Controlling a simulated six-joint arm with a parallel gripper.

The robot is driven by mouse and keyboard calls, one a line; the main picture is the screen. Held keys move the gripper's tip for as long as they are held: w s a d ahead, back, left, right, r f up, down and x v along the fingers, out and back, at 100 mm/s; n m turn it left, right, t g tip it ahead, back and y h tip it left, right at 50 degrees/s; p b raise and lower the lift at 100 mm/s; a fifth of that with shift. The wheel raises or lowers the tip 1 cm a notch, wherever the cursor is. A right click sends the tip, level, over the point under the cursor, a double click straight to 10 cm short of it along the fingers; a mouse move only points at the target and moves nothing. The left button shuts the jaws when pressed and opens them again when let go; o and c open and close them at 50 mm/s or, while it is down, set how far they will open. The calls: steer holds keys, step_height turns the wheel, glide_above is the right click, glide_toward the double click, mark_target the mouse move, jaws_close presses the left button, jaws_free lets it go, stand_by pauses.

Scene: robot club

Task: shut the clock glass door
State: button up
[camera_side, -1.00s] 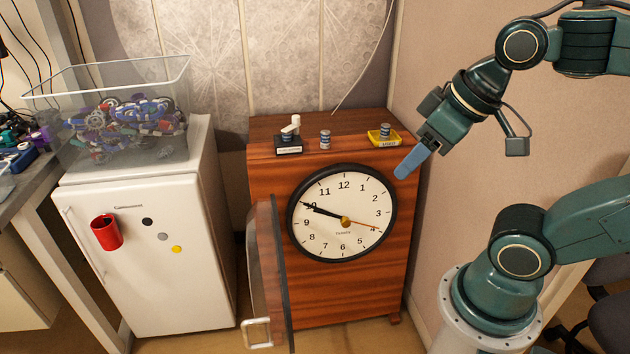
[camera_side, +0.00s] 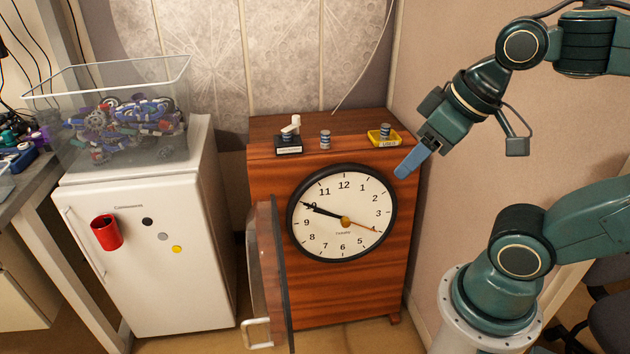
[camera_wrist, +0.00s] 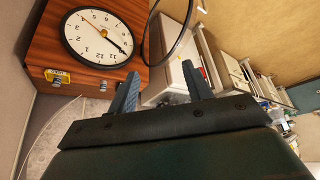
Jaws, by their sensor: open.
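The clock is a wooden cabinet (camera_side: 350,290) with a round white dial (camera_side: 342,212) in a black rim. Its glass door (camera_side: 270,270) is hinged at the left of the dial and stands swung out toward the camera, with a pale handle (camera_side: 257,333) at its lower free edge. In the wrist view the dial (camera_wrist: 95,37) is at upper left and the door's dark round rim (camera_wrist: 172,50) is to its right. My gripper (camera_side: 412,162) is at the upper right of the clock, apart from the door. The wrist view shows its two blue fingers (camera_wrist: 160,88) spread with nothing between them.
A white fridge (camera_side: 140,250) with a red cup (camera_side: 106,232) stands at left, carrying a clear bin (camera_side: 120,120). A wall is close on the right.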

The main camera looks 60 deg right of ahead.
steer(key=shift+w+r, duration=0.1)
steer(key=c, duration=0.7)
steer(key=shift+w+r, duration=0.1)
steer(key=shift+w, duration=0.15)
jaws_close()
steer(key=w+a+f+n+g, duration=0.2)
steer(key=w+a, duration=0.2)
steer(key=w, duration=0.8)
steer(key=w+a+f+n+g, duration=0.2)
steer(key=w+a+n, duration=0.1)
steer(key=w, duration=0.9)
steer(key=w+a+f+n+g, duration=0.1)
steer(key=w+a+f, duration=0.2)
steer(key=f, duration=0.6)
steer(key=w+a+f+n+g+h, duration=0.1)
steer(key=w+a+f, duration=0.2)
steer(key=f, duration=0.6)
steer(key=w+a+f+n+g+h, duration=0.1)
steer(key=w+a+f, duration=0.3)
steer(key=f, duration=0.6)
steer(key=shift+a+n+g, duration=0.3)
steer(key=shift+a+n, duration=0.3)
steer(key=shift+a, duration=0.55)
